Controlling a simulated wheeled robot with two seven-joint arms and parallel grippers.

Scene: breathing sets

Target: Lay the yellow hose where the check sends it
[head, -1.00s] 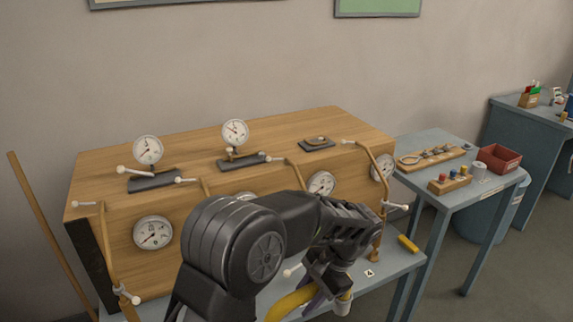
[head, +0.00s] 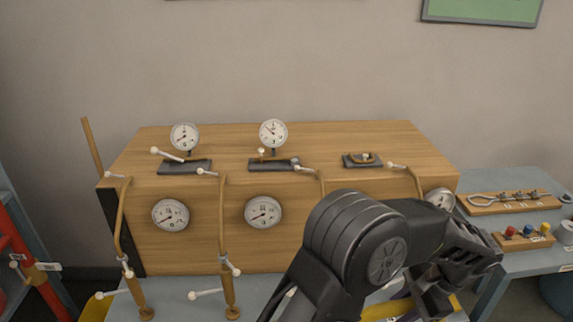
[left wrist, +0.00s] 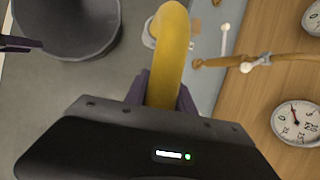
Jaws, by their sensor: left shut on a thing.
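In the head view my left gripper (head: 445,290) is low in front of the bench's right part; part of the yellow hose (head: 385,311) shows under the arm. The wooden bench (head: 300,140) carries two upright gauges (head: 185,136) (head: 273,132) and a dark plate with a brass piece (head: 363,160). Their readings are too small to tell. A dark purplish piece at the wrist view's left edge may be my right gripper.
Front dials (head: 170,214) (head: 263,212) and brass pipes with white-knobbed levers (head: 222,230) line the bench front. A side table (head: 520,180) at right holds hooks and coloured plugs. A dark round bin (left wrist: 68,48) stands on the floor. A red frame (head: 30,265) is at left.

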